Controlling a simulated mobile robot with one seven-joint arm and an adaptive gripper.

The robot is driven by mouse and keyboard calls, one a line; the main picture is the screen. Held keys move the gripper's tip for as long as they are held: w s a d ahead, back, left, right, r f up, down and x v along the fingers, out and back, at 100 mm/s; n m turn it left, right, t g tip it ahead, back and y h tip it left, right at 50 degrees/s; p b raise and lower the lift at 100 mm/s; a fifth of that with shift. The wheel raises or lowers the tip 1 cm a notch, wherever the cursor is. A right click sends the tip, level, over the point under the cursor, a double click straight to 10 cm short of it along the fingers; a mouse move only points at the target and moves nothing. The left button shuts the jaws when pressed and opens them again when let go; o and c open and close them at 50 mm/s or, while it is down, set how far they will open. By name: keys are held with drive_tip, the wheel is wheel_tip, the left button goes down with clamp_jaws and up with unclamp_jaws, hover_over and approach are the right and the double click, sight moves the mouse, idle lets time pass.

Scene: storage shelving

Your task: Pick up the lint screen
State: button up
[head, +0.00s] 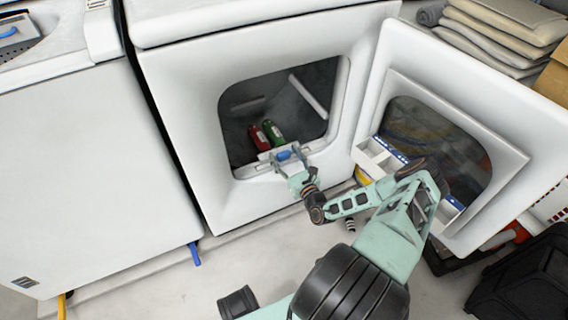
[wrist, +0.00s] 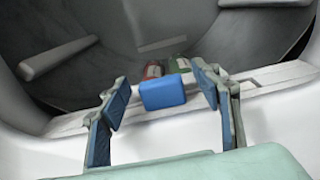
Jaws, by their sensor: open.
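The lint screen shows as a blue handle (wrist: 163,92) set in the white ledge at the lower rim of the dryer opening; the handle also shows in the head view (head: 284,155). The rest of the screen is hidden in the ledge. My gripper (wrist: 162,95) is open, with one finger on each side of the blue handle and gaps left and right of it. In the head view, my gripper (head: 290,159) is at the lower lip of the opening.
A red item (head: 259,137) and a green item (head: 273,133) lie in the drum behind the handle. The open dryer door (head: 510,135) stands to the right, close to my arm. A white machine (head: 90,170) stands left. Folded cloths (head: 500,35) are stacked at upper right.

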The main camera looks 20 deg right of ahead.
drive_tip(key=shift+w, duration=0.55)
drive_tip(key=shift+c, duration=0.4)
clamp_jaws()
